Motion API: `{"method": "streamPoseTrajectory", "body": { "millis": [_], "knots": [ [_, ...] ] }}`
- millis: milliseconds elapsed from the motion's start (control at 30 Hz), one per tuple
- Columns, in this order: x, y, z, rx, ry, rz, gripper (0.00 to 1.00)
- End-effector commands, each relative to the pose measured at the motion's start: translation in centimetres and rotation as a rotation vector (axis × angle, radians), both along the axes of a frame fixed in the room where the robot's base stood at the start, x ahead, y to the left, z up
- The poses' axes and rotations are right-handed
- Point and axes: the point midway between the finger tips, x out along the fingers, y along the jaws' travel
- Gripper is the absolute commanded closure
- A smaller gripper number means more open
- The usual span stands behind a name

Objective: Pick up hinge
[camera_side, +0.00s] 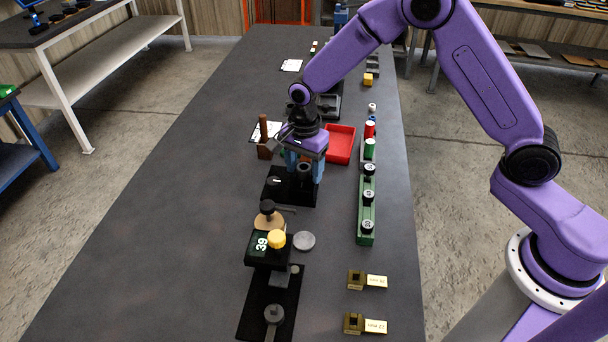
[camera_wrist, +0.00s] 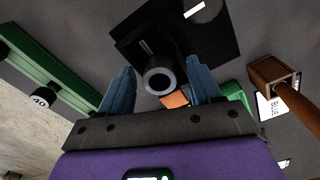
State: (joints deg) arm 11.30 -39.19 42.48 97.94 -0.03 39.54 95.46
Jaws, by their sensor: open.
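I cannot tell for certain which part is the hinge. My gripper (camera_side: 304,172) is over a black plate (camera_side: 278,193) in the middle of the table. In the wrist view, its two blue fingers (camera_wrist: 162,76) are apart, with a dark hollow cylinder (camera_wrist: 159,77) showing between them. That cylinder stands on the black plate (camera_wrist: 205,42), and its round open end faces the camera. I cannot tell whether the fingers touch it. An orange piece (camera_wrist: 175,99) shows behind the cylinder, partly hidden by the gripper.
A red tray (camera_side: 341,144) lies just behind the gripper. A green rail (camera_side: 366,205) with black knobs runs along the right. A brown wooden holder (camera_side: 264,150) stands at left. Nearer are a block marked 39 (camera_side: 262,243) and two brass pieces (camera_side: 356,280). The table's left side is clear.

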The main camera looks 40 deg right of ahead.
Motion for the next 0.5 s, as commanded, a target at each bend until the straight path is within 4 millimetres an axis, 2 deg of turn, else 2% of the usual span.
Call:
{"method": "streamPoseTrajectory", "body": {
  "millis": [167,300,367,500],
  "knots": [
    [0.01,0.02,0.02,0.0,-0.001,0.0,0.37],
    [0.01,0.01,0.03,0.0,0.0,0.0,0.82],
    [0.01,0.01,0.03,0.0,0.0,0.0,1.0],
    [0.02,0.03,0.07,0.0,-0.001,0.0,1.0]
  ]
}}
